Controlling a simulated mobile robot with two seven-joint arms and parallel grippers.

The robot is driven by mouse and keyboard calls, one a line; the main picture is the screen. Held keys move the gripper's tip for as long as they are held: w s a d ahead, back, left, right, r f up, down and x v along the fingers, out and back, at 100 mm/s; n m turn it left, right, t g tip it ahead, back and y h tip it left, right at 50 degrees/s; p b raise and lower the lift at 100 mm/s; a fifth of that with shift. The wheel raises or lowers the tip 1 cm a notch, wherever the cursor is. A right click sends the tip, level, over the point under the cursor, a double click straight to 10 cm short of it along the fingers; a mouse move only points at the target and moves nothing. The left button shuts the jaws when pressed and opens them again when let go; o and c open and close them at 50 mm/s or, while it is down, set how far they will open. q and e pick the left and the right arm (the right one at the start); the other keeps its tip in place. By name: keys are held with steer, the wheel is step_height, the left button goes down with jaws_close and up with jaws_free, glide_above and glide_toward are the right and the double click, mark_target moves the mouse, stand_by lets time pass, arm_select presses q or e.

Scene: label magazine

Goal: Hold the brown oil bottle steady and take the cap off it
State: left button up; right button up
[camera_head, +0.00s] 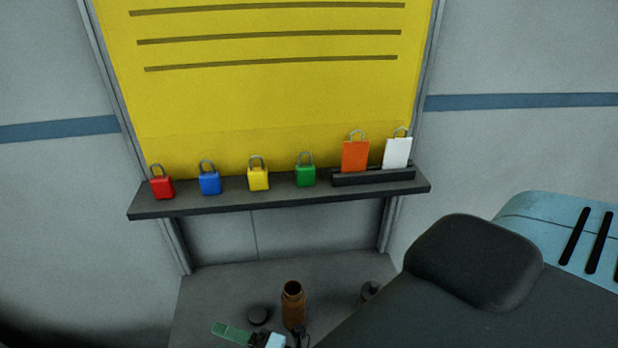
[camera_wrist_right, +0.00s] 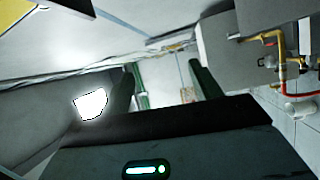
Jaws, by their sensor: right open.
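The brown oil bottle (camera_head: 293,306) stands upright on the grey surface near the bottom of the head view. Its top looks like an open brown rim with a dark inside. A dark round disc (camera_head: 259,315), which looks like a cap, lies to the left of the bottle, apart from it. My right gripper (camera_wrist_right: 165,82) is open and empty in the right wrist view, with its two fingers spread. The bottle does not show there. In the head view only my right arm shows, and its gripper is hidden or out of frame. My left gripper does not show.
Green (camera_head: 232,333) and light-blue (camera_head: 275,340) pieces lie in front. Above, a shelf (camera_head: 285,202) carries several coloured padlocks and orange and white tags. The surface behind the bottle is clear.

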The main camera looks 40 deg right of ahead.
steer(key=s+d+f+m+g+h, duration=0.3)
steer(key=s+d+f+m+h, duration=0.1)
steer(key=s+f+m, duration=0.4)
steer(key=s+d+f+m+g+h, duration=0.3)
steer(key=s+d+f+m, duration=0.4)
steer(key=m, duration=0.6)
step_height(320, 180, down, 2)
steer(key=shift+s+f+m+h, duration=0.1)
steer(key=shift+s+m+h, duration=0.2)
steer(key=shift+s+h, duration=0.4)
steer(key=shift+w, duration=0.15)
